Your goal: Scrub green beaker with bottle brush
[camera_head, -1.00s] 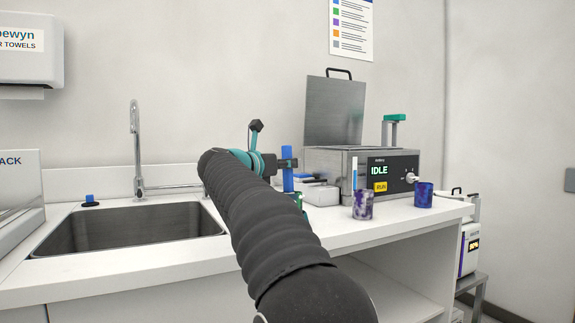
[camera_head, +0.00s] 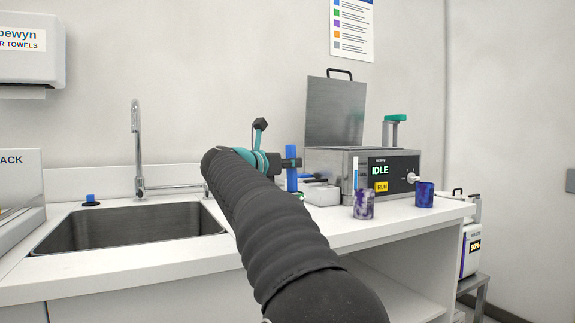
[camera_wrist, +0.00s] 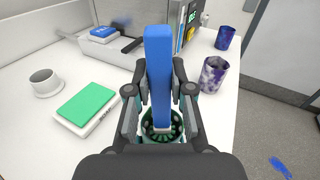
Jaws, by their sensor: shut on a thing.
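My gripper (camera_wrist: 160,105) is shut on the blue handle of the bottle brush (camera_wrist: 158,65), which is upright. The handle also shows in the head view (camera_head: 291,167). The green beaker (camera_wrist: 146,130) stands below my gripper, and its round rim surrounds the lower end of the brush. The bristles appear to be inside the beaker, but the fingers partly hide them, so their depth cannot be told. In the head view my arm hides nearly all of the beaker.
Two purple-stained beakers, one mottled (camera_head: 363,204) and one darker (camera_head: 425,195), stand on the right of the counter, before the metal bath (camera_head: 345,174) reading IDLE. A green-topped pad (camera_wrist: 88,100) and a grey cup (camera_wrist: 45,82) lie left in the wrist view. The sink (camera_head: 130,228) is left.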

